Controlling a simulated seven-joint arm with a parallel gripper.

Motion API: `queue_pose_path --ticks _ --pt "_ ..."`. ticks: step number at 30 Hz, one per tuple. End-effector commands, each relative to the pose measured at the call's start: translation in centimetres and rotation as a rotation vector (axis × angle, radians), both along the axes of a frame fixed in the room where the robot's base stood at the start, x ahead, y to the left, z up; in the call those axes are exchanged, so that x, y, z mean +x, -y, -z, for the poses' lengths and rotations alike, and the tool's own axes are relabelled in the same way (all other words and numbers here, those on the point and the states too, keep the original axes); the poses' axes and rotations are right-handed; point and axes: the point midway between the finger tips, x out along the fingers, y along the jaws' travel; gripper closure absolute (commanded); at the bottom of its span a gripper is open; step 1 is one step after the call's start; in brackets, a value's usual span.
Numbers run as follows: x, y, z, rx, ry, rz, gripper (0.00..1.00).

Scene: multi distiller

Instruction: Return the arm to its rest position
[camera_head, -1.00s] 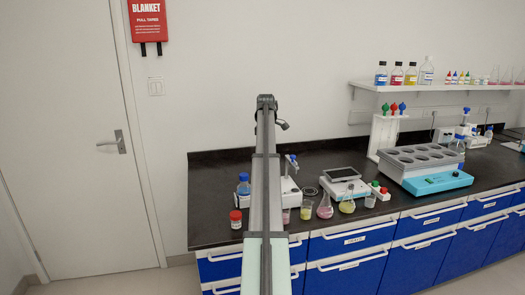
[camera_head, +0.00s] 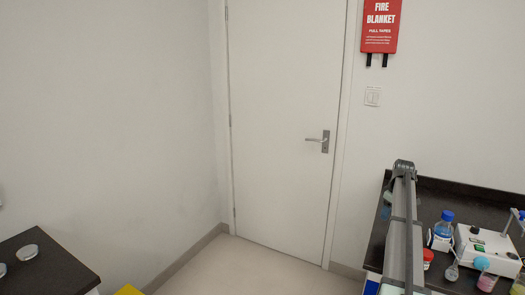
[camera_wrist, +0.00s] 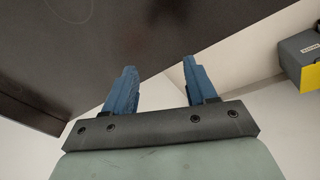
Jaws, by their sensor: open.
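My gripper (camera_wrist: 160,88) shows in the wrist view with its two blue fingers spread apart and nothing between them. A dark surface lies beyond the left finger, and pale floor or wall lies beyond the right finger. In the head view my grey arm stands at the right, in front of the dark bench (camera_head: 462,198). The gripper itself cannot be made out in the head view.
A blue-capped bottle (camera_head: 443,230), a red-capped jar (camera_head: 427,258) and a white device (camera_head: 485,252) stand on the bench right of my arm. A dark table corner (camera_head: 45,265) is at lower left. Floor before the closed door (camera_head: 285,130) is clear. A grey-yellow box (camera_wrist: 303,58) shows in the wrist view.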

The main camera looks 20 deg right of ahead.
Motion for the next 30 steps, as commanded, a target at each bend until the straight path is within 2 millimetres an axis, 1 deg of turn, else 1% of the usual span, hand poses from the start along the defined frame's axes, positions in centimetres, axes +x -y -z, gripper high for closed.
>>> queue_pose_path --ticks 1,2,3,5,6,8,9,11,12,14,15,17,18,23,24,27,29,30 --pt "1.2 -3.1 1.5 0.004 0.013 -0.014 0.44" --pt "1.9 -4.5 2.3 0.007 0.020 -0.019 0.44" --pt "2.7 -6.5 3.7 0.014 0.025 -0.021 0.44" --pt "3.3 -9.1 6.2 0.027 0.021 -0.018 0.44" --pt "3.4 -10.7 8.0 0.037 0.011 -0.013 0.44" --pt "3.3 -12.8 10.5 0.052 -0.005 -0.004 0.44" --pt "3.3 -14.3 12.1 0.062 -0.015 0.002 0.44" --pt "3.0 -16.4 14.5 0.075 -0.031 0.011 0.44" --pt "2.8 -17.9 16.0 0.084 -0.043 0.016 0.44" --pt "2.4 -20.0 18.2 0.095 -0.058 0.025 0.44" --pt "2.1 -21.4 19.6 0.102 -0.069 0.030 0.44" --pt "1.5 -23.6 21.7 0.113 -0.088 0.039 0.44" --pt "1.0 -25.0 23.0 0.119 -0.100 0.044 0.44" --pt "-1.3 -30.8 28.3 0.141 -0.149 0.067 0.44" --pt "-2.1 -32.1 29.6 0.146 -0.163 0.073 0.44" --pt "-4.1 -35.2 32.6 0.155 -0.199 0.091 0.44" --pt "-5.6 -36.9 34.3 0.158 -0.225 0.102 0.44" --pt "-6.6 -38.0 35.4 0.161 -0.243 0.110 0.44"
